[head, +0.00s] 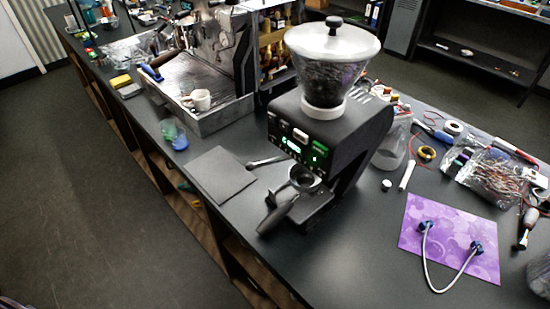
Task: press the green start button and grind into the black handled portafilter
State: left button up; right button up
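The black coffee grinder (345,135) stands on the dark counter, with a clear hopper of dark beans (328,75) and a silver lid on top. Its front panel has green lit marks (292,145) and a green patch at the upper right (319,149); I cannot tell which is the start button. A portafilter with a black handle (276,214) sits at the front of the grinder, its basket (304,178) under the spout and its handle pointing toward the front left. I cannot see whether the basket holds grounds. Neither of my grippers is in view.
A dark flat mat (222,175) lies left of the grinder. An espresso machine (205,75) with a white cup (200,100) on its tray stands behind left. A purple mat (455,238) with a cable (432,268), plus loose tools, lies to the right.

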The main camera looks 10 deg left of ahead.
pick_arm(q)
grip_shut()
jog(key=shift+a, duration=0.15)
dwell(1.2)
